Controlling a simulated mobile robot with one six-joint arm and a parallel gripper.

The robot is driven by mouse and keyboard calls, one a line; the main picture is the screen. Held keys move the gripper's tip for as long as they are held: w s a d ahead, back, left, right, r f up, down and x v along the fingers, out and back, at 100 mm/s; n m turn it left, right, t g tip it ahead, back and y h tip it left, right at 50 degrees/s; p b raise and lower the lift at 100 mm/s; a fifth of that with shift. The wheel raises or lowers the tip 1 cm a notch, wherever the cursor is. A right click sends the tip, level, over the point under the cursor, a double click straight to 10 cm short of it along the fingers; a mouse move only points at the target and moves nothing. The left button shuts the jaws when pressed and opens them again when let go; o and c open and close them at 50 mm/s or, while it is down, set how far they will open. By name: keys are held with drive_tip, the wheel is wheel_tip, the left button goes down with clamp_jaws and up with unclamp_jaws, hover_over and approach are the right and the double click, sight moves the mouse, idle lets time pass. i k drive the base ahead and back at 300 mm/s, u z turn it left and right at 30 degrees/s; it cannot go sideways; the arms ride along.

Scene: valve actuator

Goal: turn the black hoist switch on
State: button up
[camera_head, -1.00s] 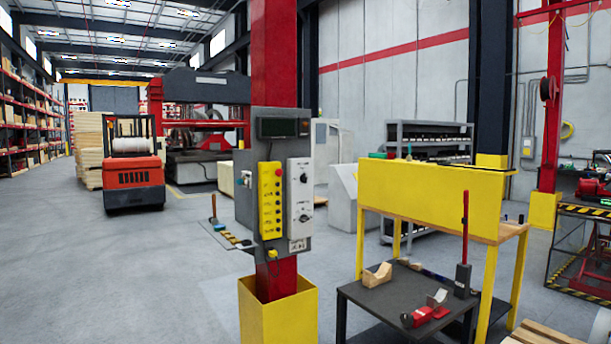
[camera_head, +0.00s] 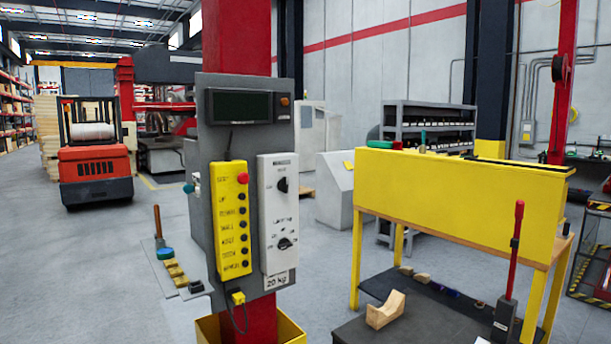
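A grey control panel (camera_head: 247,146) is mounted on a red column, left of the middle of the head view. A white switch box (camera_head: 278,216) on its right side carries an upper black rotary knob (camera_head: 282,185) and a lower black rotary knob (camera_head: 284,244). The lettering near the knobs is too small to read fully, so I cannot tell which is the hoist switch or its setting. A yellow pendant (camera_head: 231,220) with a red button and several dark buttons hangs left of the white box. My gripper is not in view.
A yellow-sided workbench (camera_head: 460,195) and a low dark table (camera_head: 365,335) with a wooden block (camera_head: 385,310) stand at the right. A yellow guard (camera_head: 207,329) surrounds the column base. An orange forklift (camera_head: 95,165) stands at the far left.

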sight(283, 185)
drive_tip(key=u, duration=0.05)
drive_tip(key=i, duration=1.4)
drive_tip(key=u, duration=0.15)
